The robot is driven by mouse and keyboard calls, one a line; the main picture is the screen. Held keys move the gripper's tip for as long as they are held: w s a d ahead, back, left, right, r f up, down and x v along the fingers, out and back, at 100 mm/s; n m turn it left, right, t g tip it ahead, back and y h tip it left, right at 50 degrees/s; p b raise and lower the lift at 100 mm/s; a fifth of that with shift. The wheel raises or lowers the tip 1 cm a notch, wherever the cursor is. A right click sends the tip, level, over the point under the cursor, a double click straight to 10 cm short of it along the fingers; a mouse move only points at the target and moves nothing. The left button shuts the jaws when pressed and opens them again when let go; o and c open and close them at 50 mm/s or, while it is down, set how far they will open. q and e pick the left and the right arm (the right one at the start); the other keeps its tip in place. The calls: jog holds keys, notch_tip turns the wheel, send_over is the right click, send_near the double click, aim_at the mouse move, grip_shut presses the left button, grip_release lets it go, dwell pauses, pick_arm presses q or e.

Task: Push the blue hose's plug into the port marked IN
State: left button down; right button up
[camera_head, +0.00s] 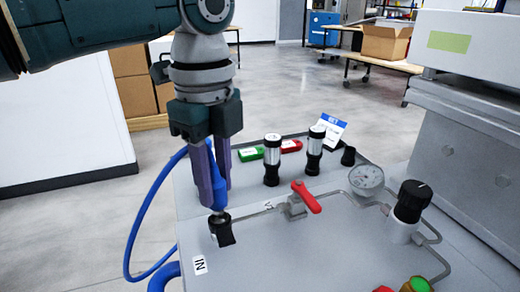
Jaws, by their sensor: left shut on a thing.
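My left gripper (221,193) comes down from the top with purple fingers and is shut on the blue hose's plug (219,198). The plug points down, and its metal tip is at the mouth of a black port (222,232) on the grey panel. I cannot tell whether the tip is inside the port or just above it. The IN label (199,264) is on the panel in front of this port. The blue hose (146,213) loops out to the left and down past the panel's edge. My right gripper is not in view.
The panel (300,255) bears a red-handled valve (306,198), a pressure gauge (366,180) and a black knob (412,201). A grey cabinet (465,150) borders the right.

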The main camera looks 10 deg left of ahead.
pick_arm(q)
jog(key=shift+f, duration=0.1)
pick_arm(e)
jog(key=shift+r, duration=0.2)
pick_arm(q)
jog(key=shift+f, duration=0.15)
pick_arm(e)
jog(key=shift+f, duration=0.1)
pick_arm(q)
jog(key=shift+f, duration=0.4)
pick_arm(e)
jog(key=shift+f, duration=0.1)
pick_arm(q)
jog(key=shift+f+b, duration=0.4)
jog(key=shift+f, duration=0.1)
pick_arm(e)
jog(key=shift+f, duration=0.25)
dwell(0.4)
pick_arm(q)
jog(key=c, duration=0.5)
grip_release()
